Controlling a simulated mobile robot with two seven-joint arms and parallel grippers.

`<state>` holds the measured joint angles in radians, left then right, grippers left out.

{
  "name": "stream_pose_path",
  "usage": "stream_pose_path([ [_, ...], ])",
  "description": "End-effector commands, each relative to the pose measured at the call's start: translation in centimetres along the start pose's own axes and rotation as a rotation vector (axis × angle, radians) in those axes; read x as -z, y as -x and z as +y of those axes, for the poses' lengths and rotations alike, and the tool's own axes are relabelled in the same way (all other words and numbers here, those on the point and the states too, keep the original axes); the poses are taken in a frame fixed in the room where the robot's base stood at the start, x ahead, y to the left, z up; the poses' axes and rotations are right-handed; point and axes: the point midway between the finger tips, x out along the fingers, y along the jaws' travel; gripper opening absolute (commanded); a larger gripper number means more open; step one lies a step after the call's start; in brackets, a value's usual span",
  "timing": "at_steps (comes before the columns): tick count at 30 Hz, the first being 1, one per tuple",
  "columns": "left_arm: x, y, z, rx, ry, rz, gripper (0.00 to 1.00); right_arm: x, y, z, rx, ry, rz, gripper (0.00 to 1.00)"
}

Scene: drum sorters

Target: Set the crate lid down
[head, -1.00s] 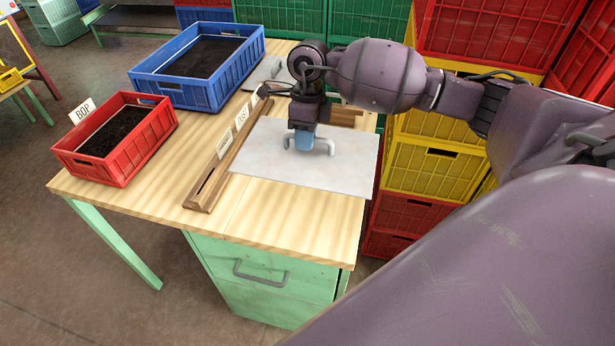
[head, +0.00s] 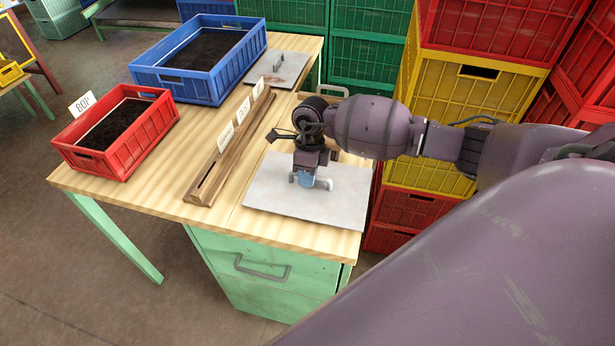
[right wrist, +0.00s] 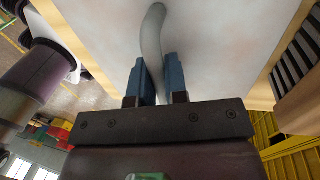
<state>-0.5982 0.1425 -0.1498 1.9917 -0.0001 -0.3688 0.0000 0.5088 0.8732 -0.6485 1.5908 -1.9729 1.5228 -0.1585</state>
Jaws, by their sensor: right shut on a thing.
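The crate lid (head: 270,193) is a flat pale grey panel with a raised handle, over the front right part of the wooden table. My right gripper (head: 305,182) is above the lid and shut on its handle. In the right wrist view the blue fingers (right wrist: 152,85) close on the grey handle (right wrist: 153,38), with the lid (right wrist: 215,45) filling the space beyond. The lid looks level and close to the tabletop; I cannot tell whether it touches it. My left gripper is not in view.
A wooden rack (head: 205,190) with label cards lies left of the lid. A red crate (head: 150,128) and a blue crate (head: 215,85) of soil stand farther left. Another grey lid (head: 290,68) lies at the back. Stacked yellow crates (head: 440,165) stand close on the right.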

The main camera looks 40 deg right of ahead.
Motion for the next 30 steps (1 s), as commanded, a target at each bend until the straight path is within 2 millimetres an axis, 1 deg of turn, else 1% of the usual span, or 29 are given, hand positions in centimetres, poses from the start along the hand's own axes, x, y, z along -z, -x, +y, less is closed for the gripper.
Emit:
stream_pose_path([
  [2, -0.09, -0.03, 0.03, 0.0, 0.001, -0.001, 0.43, -0.03, -0.62, -0.11, 0.0, 0.001, 0.0, 0.0],
  [8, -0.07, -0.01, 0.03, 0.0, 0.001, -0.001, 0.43, -0.03, -0.57, -0.14, 0.001, 0.001, -0.001, 0.0],
  [12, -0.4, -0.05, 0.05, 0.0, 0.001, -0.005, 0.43, -0.02, -0.86, -0.19, 0.001, 0.001, -0.001, 0.0],
  [13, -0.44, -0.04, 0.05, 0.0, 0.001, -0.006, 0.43, -0.02, -0.89, -0.19, 0.001, 0.001, 0.0, 0.15],
  [15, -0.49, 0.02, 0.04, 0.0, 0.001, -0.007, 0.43, -0.02, -0.81, -0.17, 0.001, 0.001, -0.001, 0.26],
  [18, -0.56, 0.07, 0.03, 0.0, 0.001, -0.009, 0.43, -0.02, -0.8, -0.17, 0.001, 0.001, -0.001, 0.39],
  [26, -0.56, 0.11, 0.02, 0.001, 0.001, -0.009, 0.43, -0.03, -0.73, -0.15, 0.001, 0.001, -0.001, 0.39],
  [30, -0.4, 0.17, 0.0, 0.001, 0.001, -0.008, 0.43, -0.04, 0.1, -0.17, 0.003, 0.001, -0.002, 0.39],
])
